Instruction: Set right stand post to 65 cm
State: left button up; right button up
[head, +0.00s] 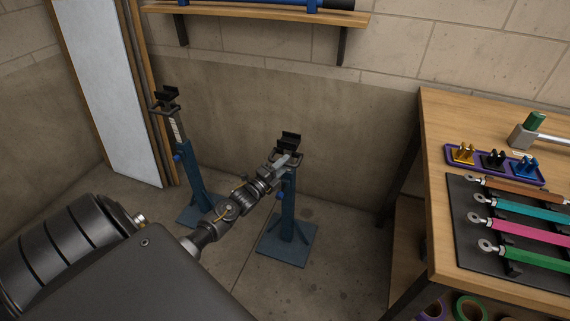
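The right stand (289,212) is a blue upright on a square blue base plate, with a black cradle (290,141) on top and a blue knob (281,195) on its side. My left gripper (287,161) is at the top of this stand, just below the cradle, and overlaps the post there. Its fingers are small and dark, so I cannot tell whether they are closed on the post. Any scale on this post is hidden. The left stand (195,180) stands farther left, its marked silver post (178,128) showing below its black cradle (166,97). My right gripper is not in view.
A wooden workbench (440,130) at right holds a purple tray (497,165) of small clamps and a black mat (463,235) with several coloured bars. A wall shelf (260,13) hangs above. A pale panel (110,95) leans at left. Floor between stands and bench is clear.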

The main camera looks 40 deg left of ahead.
pick_arm(q)
jog(key=shift+o, duration=0.3)
jog(key=shift+r, duration=0.15)
